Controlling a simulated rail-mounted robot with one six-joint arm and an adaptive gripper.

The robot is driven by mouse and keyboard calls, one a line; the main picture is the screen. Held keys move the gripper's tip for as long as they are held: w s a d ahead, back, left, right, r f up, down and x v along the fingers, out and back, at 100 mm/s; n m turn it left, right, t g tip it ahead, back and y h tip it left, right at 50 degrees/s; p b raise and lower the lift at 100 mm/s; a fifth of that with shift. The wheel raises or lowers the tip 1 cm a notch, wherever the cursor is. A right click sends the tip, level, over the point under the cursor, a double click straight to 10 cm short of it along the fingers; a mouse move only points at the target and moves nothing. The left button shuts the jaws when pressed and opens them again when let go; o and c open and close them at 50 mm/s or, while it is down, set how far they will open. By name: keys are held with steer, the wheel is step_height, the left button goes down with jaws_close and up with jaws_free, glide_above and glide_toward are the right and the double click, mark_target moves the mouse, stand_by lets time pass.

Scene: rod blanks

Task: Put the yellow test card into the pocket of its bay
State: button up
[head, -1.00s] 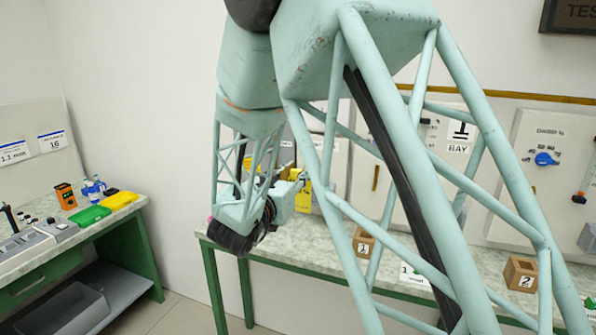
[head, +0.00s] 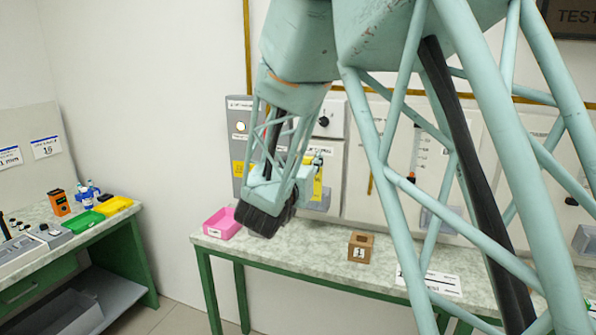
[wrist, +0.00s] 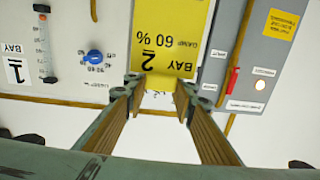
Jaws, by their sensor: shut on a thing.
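The yellow test card (wrist: 172,40) reads "BAY 2, DAMP 60 %" and appears upside down in the wrist view. My gripper (wrist: 160,86) is shut on its near edge, with one finger on each side. In the head view the card (head: 318,186) hangs beside my wrist in front of the wall panels, above the green-legged bench. A "BAY 1" sign (wrist: 17,72) shows at the left of the wrist view. I cannot make out a bay 2 sign or its pocket for sure; my arm covers much of the right side.
A pink tray (head: 222,224) and a wooden block marked 1 (head: 361,247) stand on the bench (head: 318,240). A grey panel with a lit lamp (head: 238,150) is on the wall behind. A side table (head: 135,212) at left holds green and yellow trays.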

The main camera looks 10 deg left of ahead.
steer(key=w+d+r+n+y, duration=0.1)
steer(key=d+r+n+y, duration=0.15)
steer(key=d+r, duration=1.45)
steer(key=s+d+r, duration=0.3)
steer(key=s+d, duration=0.3)
steer(key=d, duration=0.4)
steer(key=s+d+r, duration=0.4)
steer(key=s+d, duration=0.1)
steer(key=d, duration=0.4)
steer(key=shift+s+d+y, duration=0.35)
steer(key=shift+d, duration=0.05)
steer(key=shift+d+m, duration=0.1)
steer(key=shift+m, duration=0.15)
